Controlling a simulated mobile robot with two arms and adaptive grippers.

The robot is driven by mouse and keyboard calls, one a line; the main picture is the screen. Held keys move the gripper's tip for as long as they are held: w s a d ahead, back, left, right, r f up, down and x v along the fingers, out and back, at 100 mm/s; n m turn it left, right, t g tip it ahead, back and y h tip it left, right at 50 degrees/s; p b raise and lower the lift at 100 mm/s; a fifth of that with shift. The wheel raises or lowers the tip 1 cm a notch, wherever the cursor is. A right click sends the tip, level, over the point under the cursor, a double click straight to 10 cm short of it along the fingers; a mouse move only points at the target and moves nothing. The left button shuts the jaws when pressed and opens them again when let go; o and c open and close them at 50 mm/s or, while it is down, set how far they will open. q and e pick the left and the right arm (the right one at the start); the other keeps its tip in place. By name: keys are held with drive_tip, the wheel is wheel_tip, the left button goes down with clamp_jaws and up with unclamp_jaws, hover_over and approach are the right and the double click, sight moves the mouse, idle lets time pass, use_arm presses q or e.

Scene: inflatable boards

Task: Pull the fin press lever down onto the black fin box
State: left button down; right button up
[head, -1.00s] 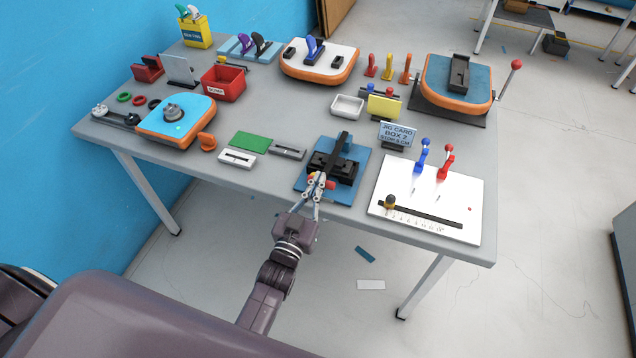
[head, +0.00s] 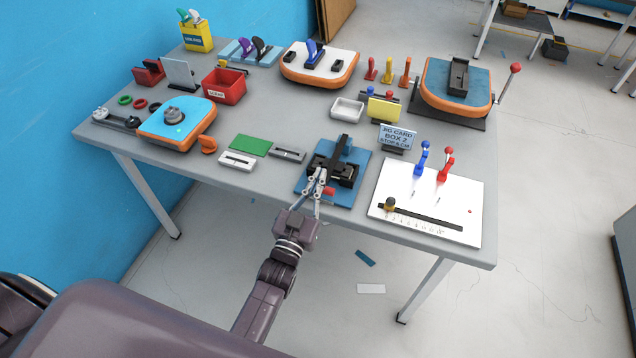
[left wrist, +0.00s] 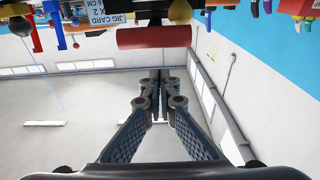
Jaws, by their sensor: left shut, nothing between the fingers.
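The fin press sits on a blue base plate (head: 352,190) at the table's front edge in the head view. Its black lever (head: 341,151) runs from the back toward me and ends in a red grip (head: 329,191). In the left wrist view the red grip (left wrist: 153,37) is a crosswise cylinder just beyond my fingertips. A black fin box (head: 347,172) shows partly beside the lever, the rest hidden. My left gripper (head: 316,182) is shut and empty at the grip's left; its fingers also show in the wrist view (left wrist: 155,82). Whether they touch the grip I cannot tell. My right gripper is out of view.
A white board with a ruler slot (head: 460,200) lies right of the press, and a jig card (head: 398,137) stands behind it. Grey (head: 288,155) and white (head: 238,160) slotted boxes lie left. Open floor lies before the table.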

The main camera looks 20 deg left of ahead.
use_arm(q)
drive_tip(key=s+b, duration=0.3)
drive_tip(key=s, duration=0.7)
drive_tip(key=s+d+f+g+b, duration=0.1)
drive_tip(key=s+f+g, duration=0.25)
drive_tip(key=f, duration=0.85)
drive_tip(key=s+f+m+g+h, duration=0.1)
drive_tip(key=s+f+g, duration=0.3)
drive_tip(key=f, duration=0.9)
drive_tip(key=s+d+f+g+b, duration=0.1)
drive_tip(key=s+f+g, duration=0.35)
drive_tip(key=f, duration=0.75)
drive_tip(key=s+a+f+g, duration=0.2)
drive_tip(key=s+f, duration=0.3)
drive_tip(key=s, duration=0.4)
drive_tip(key=s+a+f+g+y, duration=0.1)
drive_tip(key=s+a+f+g, duration=0.1)
drive_tip(key=s+f, duration=0.4)
drive_tip(key=s+a+f+m+g, duration=0.1)
drive_tip(key=s+f, duration=0.4)
drive_tip(key=s, duration=0.8)
drive_tip(key=a+g, duration=0.1)
drive_tip(key=a, duration=0.1)
drive_tip(key=shift+s+a+f+g+y+b, duration=0.2)
drive_tip(key=shift+a+g+y+b, duration=0.1)
drive_tip(key=shift+a, duration=0.1)
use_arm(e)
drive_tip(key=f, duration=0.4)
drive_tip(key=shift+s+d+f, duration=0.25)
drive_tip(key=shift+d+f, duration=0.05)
